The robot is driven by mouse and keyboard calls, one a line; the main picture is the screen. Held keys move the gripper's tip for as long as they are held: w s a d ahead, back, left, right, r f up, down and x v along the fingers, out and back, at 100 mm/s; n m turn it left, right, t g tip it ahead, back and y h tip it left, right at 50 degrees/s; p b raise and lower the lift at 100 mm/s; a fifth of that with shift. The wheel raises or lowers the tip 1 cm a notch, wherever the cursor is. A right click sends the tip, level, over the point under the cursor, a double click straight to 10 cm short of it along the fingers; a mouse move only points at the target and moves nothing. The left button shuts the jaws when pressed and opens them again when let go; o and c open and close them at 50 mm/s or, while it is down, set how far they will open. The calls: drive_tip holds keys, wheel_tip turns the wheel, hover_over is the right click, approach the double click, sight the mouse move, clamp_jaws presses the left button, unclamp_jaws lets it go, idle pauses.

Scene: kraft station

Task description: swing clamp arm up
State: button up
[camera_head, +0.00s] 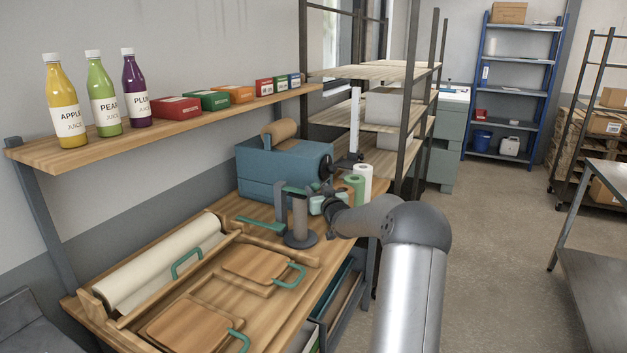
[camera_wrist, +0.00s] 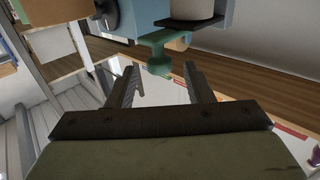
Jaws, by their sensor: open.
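A green clamp-arm-like part (camera_head: 291,188) stands beside a dark grey post on a round base (camera_head: 300,222) on the workbench, in front of the blue machine (camera_head: 270,168). My gripper (camera_head: 318,203) is just right of the post, partly overlapped with it in the head view. In the wrist view my gripper (camera_wrist: 161,85) is open, its two dark fingers spread with nothing between them. A green T-shaped part (camera_wrist: 159,52) is just beyond the fingertips, roughly centred between them. Contact with it does not show. I cannot tell which end of the arm this is.
Green and white rolls (camera_head: 358,183) stand close behind my gripper. A flat green handle (camera_head: 262,227) lies left of the post. Wooden boards with green handles (camera_head: 289,275) and a paper roll (camera_head: 160,262) fill the front bench. Juice bottles (camera_head: 104,93) stand on the shelf above.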

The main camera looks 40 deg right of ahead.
sight(314, 184)
drive_tip(key=p+x, duration=0.1)
drive_tip(key=x, duration=0.4)
drive_tip(key=shift+w+d, duration=0.1)
drive_tip(key=shift+w, duration=0.1)
clamp_jaws()
